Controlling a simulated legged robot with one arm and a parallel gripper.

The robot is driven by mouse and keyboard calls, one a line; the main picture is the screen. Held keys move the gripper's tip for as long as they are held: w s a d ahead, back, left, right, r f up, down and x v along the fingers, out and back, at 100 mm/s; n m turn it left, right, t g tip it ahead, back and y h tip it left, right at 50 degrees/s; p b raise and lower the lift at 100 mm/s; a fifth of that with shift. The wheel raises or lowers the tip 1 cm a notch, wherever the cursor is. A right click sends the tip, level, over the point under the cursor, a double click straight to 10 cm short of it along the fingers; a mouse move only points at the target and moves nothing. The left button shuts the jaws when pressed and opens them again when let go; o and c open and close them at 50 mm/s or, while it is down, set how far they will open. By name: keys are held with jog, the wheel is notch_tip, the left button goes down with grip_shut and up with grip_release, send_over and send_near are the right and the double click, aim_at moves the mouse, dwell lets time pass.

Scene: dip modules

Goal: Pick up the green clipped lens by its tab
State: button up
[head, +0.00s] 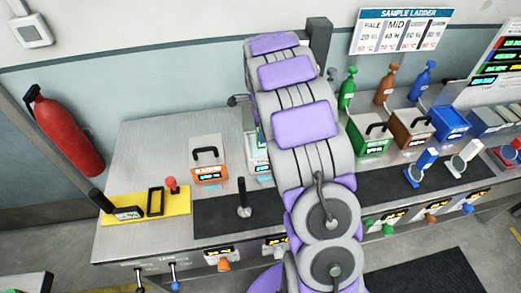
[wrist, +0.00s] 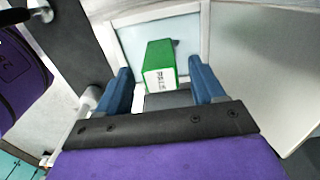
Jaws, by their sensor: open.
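In the wrist view a green block (wrist: 160,57) with a pale lettered front face stands in front of a frosted, white-framed panel (wrist: 128,36). It looks like the tab of the green clipped lens, but I cannot tell how it joins the panel. My gripper (wrist: 160,78) is open, with one blue finger to the left of the block and one to the right. Gaps show on both sides, and the block looks free of the fingers. In the head view my arm hides the gripper and this green block.
In the head view, a green module (head: 369,146), a brown module (head: 411,137) and a blue module (head: 452,131) stand right of my arm. Blue and white clipped pieces (head: 421,167) lie in front. An orange module (head: 208,172) and yellow tray (head: 160,216) are left.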

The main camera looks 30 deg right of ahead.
aim_at(261, 145)
notch_tip(261, 145, down, 6)
jog(key=shift+w+r+b, duration=0.1)
jog(key=shift+r+b, duration=0.05)
jog(key=shift+b, duration=0.7)
jog(key=shift+r, duration=0.1)
grip_shut()
